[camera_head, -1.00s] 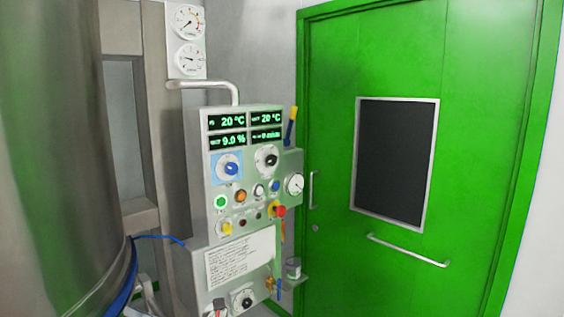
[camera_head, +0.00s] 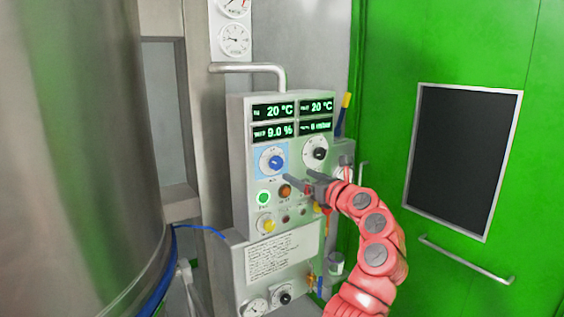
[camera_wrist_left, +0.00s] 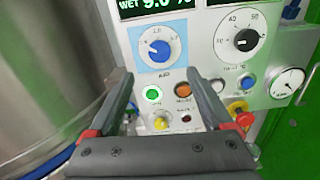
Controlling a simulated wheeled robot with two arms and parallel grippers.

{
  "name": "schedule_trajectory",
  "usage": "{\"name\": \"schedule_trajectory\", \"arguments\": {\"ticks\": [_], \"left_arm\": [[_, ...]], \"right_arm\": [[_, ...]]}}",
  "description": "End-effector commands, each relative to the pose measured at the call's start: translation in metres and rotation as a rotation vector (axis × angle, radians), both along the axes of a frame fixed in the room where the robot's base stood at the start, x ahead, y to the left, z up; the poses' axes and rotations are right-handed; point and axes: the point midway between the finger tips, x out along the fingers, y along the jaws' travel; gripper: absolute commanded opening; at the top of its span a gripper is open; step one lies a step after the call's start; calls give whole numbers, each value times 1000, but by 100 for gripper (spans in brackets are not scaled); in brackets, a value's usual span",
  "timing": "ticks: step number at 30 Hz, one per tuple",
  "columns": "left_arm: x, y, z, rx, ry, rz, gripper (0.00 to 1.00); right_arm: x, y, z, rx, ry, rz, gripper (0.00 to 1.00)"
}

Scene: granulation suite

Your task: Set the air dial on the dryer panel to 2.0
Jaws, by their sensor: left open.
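The dryer panel (camera_head: 238,190) stands left of the green door. Its air dial (camera_head: 273,160) is a blue knob on a white disc over a light-blue square, at the panel's upper left. In the left wrist view the air dial (camera_wrist_left: 159,48) is above and between my fingers, with a label under it; its exact setting is too small to read. My left gripper (camera_head: 298,176) is open and empty, its fingertips in front of the panel, just right of and below the dial. The wrist view also shows the open left gripper (camera_wrist_left: 168,80). My right gripper is not in view.
A black-knob dial (camera_head: 318,152) sits right of the air dial. Below are a lit green button (camera_head: 263,197), an orange button (camera_head: 285,191) and a yellow knob (camera_head: 266,224). A red knob (camera_wrist_left: 244,119) and a gauge (camera_wrist_left: 287,82) are at right. A steel vessel (camera_head: 80,150) stands left.

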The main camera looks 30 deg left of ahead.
Motion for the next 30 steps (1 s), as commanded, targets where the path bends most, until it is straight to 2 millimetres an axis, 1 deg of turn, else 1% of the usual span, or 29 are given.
{"name": "schedule_trajectory", "arguments": {"ticks": [1, 6, 9, 13, 18, 27, 28, 30], "left_arm": [[4, 13, 4, 3, 5, 4, 84], [19, 50, 3, 1, 5, 5, 84], [28, 69, 4, 4, 4, 3, 84], [35, 87, 3, 4, 5, 4, 84], [41, 98, 1, 2, 1, 0, 84], [42, 100, 0, 1, 2, 0, 84], [42, 100, 0, 1, 2, 0, 81], [41, 100, 0, 2, 1, 0, 68]], "right_arm": [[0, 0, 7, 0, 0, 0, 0], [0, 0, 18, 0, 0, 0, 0], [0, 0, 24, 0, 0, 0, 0], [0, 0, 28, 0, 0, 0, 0], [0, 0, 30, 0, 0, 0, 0], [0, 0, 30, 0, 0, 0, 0], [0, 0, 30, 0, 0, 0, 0], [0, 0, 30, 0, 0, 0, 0]]}}
